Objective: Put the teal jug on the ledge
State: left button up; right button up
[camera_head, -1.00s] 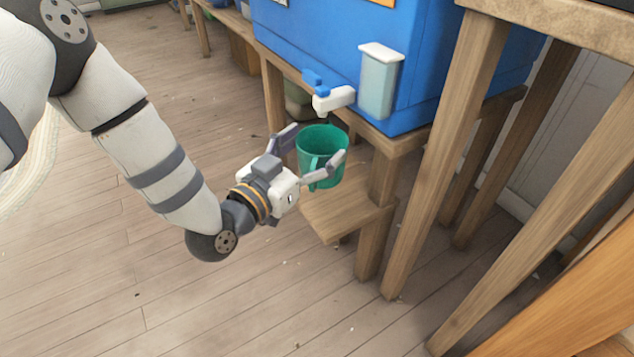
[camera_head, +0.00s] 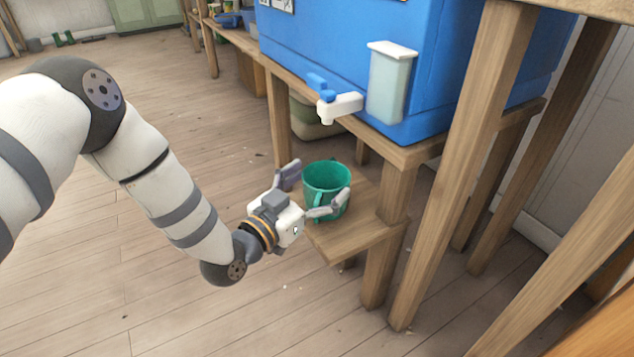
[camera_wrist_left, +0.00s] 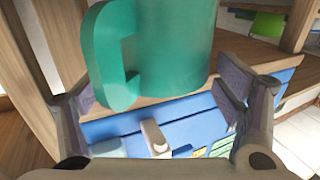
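The teal jug (camera_head: 328,180) stands upright on the low wooden ledge (camera_head: 350,238), below the tap of the blue tank. My left gripper (camera_head: 322,182) is open, with one finger on either side of the jug; its palm is a little back from the jug. In the left wrist view the jug (camera_wrist_left: 175,50) fills the top middle, its handle (camera_wrist_left: 105,60) toward the left finger. The open fingers (camera_wrist_left: 155,90) are spread to its left and right. The jug's base contact is partly hidden by a finger. My right gripper is out of view.
The white tap (camera_head: 340,107) with a blue lever juts from the blue tank (camera_head: 350,50) above the jug. A clear container (camera_head: 388,85) hangs beside it. Wooden posts (camera_head: 470,150) stand at the right. The floor left of the ledge is clear.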

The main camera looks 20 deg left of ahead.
pick_arm(q)
jog(key=shift+r, duration=0.15)
jog(key=p+v, duration=0.4)
jog(key=v, duration=0.8)
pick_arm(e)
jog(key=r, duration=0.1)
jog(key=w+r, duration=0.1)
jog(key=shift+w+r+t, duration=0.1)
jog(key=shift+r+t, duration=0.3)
pick_arm(q)
jog(key=shift+r, duration=0.1)
